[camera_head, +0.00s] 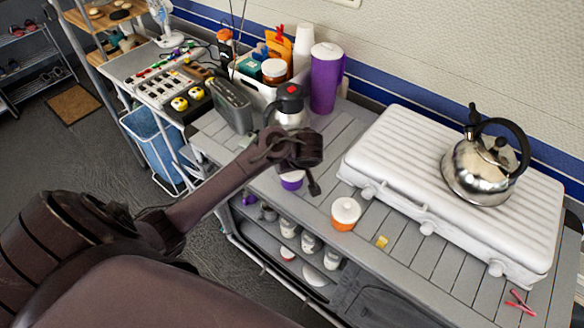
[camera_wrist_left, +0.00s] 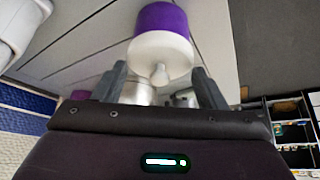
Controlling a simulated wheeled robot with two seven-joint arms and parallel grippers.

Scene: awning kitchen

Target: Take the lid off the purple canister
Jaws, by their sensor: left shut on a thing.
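A small purple canister (camera_head: 292,184) with a white lid (camera_head: 291,175) stands on the grey slatted counter, partly hidden by my left gripper (camera_head: 315,182). In the left wrist view the purple body (camera_wrist_left: 160,18) meets the white lid (camera_wrist_left: 160,52), which has a small knob. The two fingers of my left gripper (camera_wrist_left: 162,88) are on either side of the lid, shut on it. I see no gap between lid and canister. My right gripper is not in view.
An orange canister (camera_head: 344,220) with a white lid stands to the right. A steel jug (camera_head: 289,108) and a tall purple container (camera_head: 325,82) are behind. A white case (camera_head: 400,165) carries a kettle (camera_head: 480,170). The counter's front edge is close.

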